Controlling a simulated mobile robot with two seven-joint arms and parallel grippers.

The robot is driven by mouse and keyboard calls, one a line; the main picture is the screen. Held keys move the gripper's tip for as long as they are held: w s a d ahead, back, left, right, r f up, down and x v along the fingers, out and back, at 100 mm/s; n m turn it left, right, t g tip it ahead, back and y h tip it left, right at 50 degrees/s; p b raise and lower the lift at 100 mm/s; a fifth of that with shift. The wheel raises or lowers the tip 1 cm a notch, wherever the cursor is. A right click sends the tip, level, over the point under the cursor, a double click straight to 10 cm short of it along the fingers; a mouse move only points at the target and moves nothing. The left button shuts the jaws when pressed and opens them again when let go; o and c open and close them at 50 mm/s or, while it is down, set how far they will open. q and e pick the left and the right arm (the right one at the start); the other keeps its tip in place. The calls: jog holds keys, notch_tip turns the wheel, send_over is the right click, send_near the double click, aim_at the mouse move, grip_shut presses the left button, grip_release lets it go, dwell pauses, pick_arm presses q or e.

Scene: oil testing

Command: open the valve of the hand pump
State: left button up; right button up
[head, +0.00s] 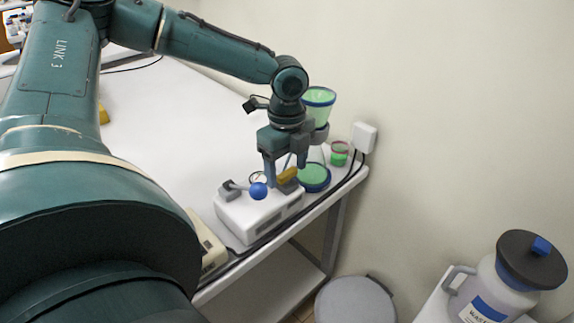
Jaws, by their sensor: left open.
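The hand pump (262,216) is a white box near the table's right edge, with a blue ball knob (258,191) on a lever and a grey block at its left. A yellow-orange handle (287,174), which looks like the valve, sits on its far side. My left gripper (287,175) points down over the pump, its fingers apart with the yellow handle showing between them. I cannot tell whether the fingers touch it. My right gripper is not in view.
Green containers (314,177) stand just behind the pump, with a taller green vessel (319,107) above. A cream device (211,249) sits nearer me. A lidded jug (509,278) and round grey lid (355,300) are at lower right. The white table (165,110) is largely clear.

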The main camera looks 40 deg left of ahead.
pick_arm(q)
jog(key=c, duration=1)
jog(key=n+p, duration=0.1)
jog(key=n, duration=0.3)
jog(key=shift+r+n, duration=0.1)
jog(key=shift+n, duration=0.2)
jog(key=n, duration=0.4)
jog(key=shift+n, duration=0.3)
jog(key=n, duration=0.4)
jog(key=shift+n, duration=2.4)
